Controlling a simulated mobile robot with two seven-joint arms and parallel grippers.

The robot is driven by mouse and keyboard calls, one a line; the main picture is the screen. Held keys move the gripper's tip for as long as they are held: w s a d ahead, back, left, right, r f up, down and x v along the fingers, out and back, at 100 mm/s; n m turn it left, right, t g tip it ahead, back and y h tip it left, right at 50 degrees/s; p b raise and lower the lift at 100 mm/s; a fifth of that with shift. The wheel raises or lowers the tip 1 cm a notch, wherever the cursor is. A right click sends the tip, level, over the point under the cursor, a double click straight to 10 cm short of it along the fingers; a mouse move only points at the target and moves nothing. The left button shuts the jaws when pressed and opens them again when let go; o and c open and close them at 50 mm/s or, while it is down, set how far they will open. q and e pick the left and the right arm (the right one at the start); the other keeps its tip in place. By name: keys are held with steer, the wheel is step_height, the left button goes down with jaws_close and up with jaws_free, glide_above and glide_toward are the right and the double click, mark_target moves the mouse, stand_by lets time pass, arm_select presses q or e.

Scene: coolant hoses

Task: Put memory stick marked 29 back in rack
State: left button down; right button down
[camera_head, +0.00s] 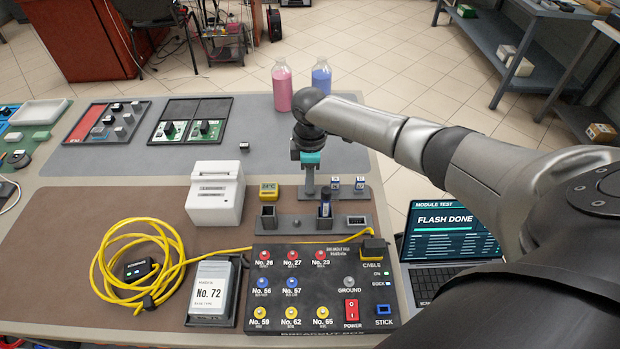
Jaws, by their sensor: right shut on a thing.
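My right gripper (309,188) points down at the left end of a small grey rack (372,204). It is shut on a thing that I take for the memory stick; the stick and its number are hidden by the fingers. I cannot tell whether the stick is seated in a slot. Two small white-and-blue sticks (335,184) (360,184) stand upright in the rack, to the right of the gripper. Their marks are too small to read. My left gripper is not in view.
The breakout box (318,285) with a yellow cable (215,255) lies nearer. A laptop (445,235) reads "FLASH DONE". A white label printer (215,193) is left; pink (282,88) and blue (321,77) bottles stand behind.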

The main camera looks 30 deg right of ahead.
steer(key=shift+f, duration=0.2)
stand_by(0.7)
steer(key=shift+c, duration=2.2)
jaws_free()
step_height(320, 180, up, 9)
steer(key=p, duration=1)
steer(key=shift+r, duration=0.15)
